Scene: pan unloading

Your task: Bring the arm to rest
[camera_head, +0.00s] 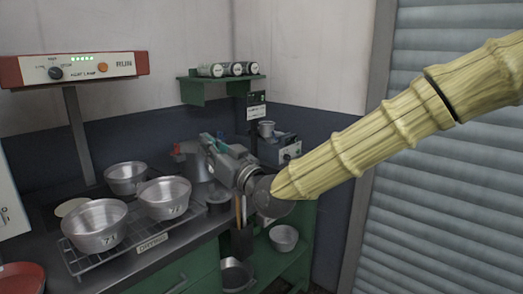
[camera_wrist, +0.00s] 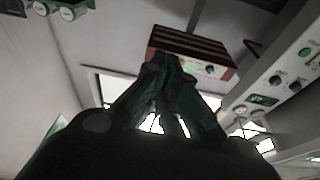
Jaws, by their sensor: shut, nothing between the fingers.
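My gripper (camera_head: 209,141) is a grey mechanism at the end of my yellow, bamboo-like arm, which reaches in from the right. It is raised above the right part of the counter, right of the metal pans and apart from them. In the wrist view the dark teal fingers of my gripper (camera_wrist: 163,75) meet at their tips, shut and empty. Two metal pans, one at the front left (camera_head: 95,226) and one to its right (camera_head: 165,198), stand on a wire rack (camera_head: 142,245) marked DRYING. A third pan (camera_head: 126,178) stands behind them.
A red heat lamp unit (camera_head: 75,68) hangs over the counter at left; its box (camera_wrist: 190,52) shows ahead in the wrist view. A green wall shelf (camera_head: 205,88) holds three cans. A bowl (camera_head: 284,238) sits on a green lower shelf. A red dish (camera_head: 22,278) lies front left.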

